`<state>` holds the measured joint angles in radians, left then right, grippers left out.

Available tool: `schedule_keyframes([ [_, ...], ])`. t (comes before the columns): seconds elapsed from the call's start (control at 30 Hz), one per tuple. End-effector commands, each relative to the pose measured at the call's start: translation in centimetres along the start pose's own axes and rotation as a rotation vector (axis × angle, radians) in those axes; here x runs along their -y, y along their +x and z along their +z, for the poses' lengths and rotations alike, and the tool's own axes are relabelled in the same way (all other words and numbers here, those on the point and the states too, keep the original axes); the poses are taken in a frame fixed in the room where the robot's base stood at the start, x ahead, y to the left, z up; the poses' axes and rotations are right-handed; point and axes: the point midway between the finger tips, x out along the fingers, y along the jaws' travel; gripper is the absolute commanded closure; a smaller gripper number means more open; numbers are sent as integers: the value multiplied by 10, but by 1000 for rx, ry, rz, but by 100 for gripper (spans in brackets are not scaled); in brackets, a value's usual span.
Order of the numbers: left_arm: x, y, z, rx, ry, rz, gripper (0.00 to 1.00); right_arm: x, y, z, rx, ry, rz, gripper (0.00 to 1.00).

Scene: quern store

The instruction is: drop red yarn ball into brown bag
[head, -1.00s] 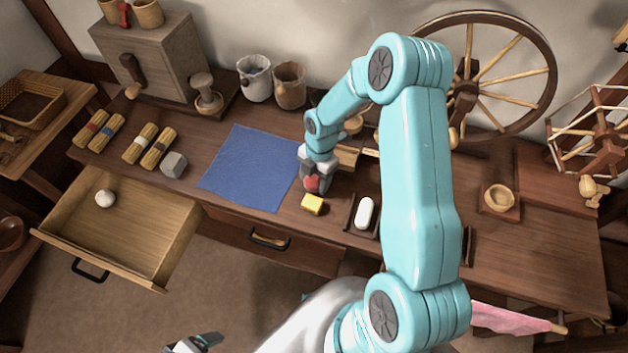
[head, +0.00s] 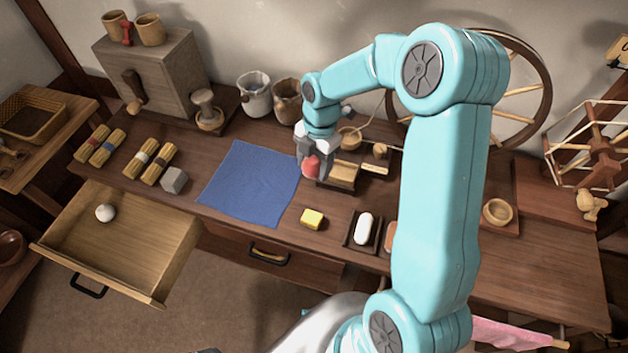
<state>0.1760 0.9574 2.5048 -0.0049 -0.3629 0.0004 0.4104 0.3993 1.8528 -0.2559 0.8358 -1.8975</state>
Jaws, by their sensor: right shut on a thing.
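The red yarn ball (head: 311,168) is between the fingers of my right gripper (head: 312,161), which is shut on it. The gripper points down and holds the ball over the table near the right edge of the blue cloth; the fingers hide part of the ball. The brown bag (head: 288,103) stands open at the back of the table, beyond the gripper and slightly left of it. A pale grey bag (head: 256,100) stands just left of it. Only a dark sliver, probably of my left gripper (head: 208,350), shows at the bottom edge.
A blue cloth (head: 250,185) lies left of the gripper. A small wooden box (head: 342,180) is right of the ball. An open drawer (head: 160,285) juts out at left.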

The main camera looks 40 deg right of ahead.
Motion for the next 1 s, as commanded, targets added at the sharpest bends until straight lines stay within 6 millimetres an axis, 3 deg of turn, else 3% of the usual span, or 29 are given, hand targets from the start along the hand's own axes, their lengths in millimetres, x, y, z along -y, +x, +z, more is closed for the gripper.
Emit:
schedule_keyframes([
  [0.1,-1,-2,0,0,0,0,15,-1,-30,-4,2,-1,4,75],
  [0.3,-1,-3,0,0,0,0,15,0,-56,-9,0,0,0,75],
  [0.77,-1,-3,0,0,0,0,15,-1,-62,-9,0,6,0,75],
  [1.0,-3,-9,0,0,0,0,15,-20,-74,5,0,164,26,75],
])
